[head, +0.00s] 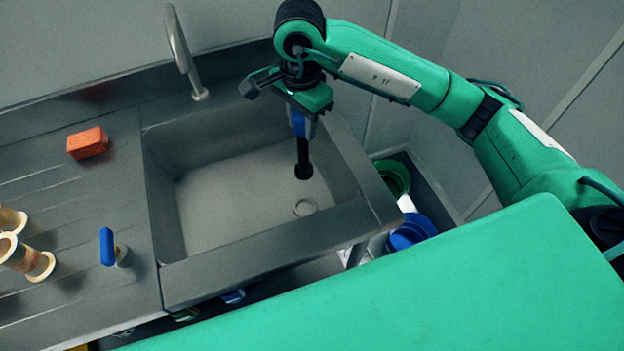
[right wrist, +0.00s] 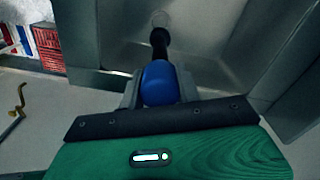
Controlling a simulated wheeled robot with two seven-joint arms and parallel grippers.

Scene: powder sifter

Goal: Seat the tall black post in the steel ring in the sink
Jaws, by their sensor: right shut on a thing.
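My right gripper (head: 303,122) is over the right part of the sink, pointing down, shut on the blue top of the black post. The post (head: 303,160) hangs below the gripper with its rounded lower end above the sink floor. In the right wrist view the blue top (right wrist: 159,84) sits between the fingers and the black post (right wrist: 158,42) reaches away from it. The steel ring (head: 305,207) lies on the sink floor near its front right, apart from the post in the head view. The ring (right wrist: 160,18) also shows just beyond the post's end. My left gripper is out of view.
The sink (head: 160,215) has raised walls around the post. A faucet (head: 184,55) stands behind it. An orange block (head: 87,143), a blue-handled item (head: 107,247) and cream spool-like pieces (head: 28,258) stand on the left drainboard. Green and blue containers are right of the sink.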

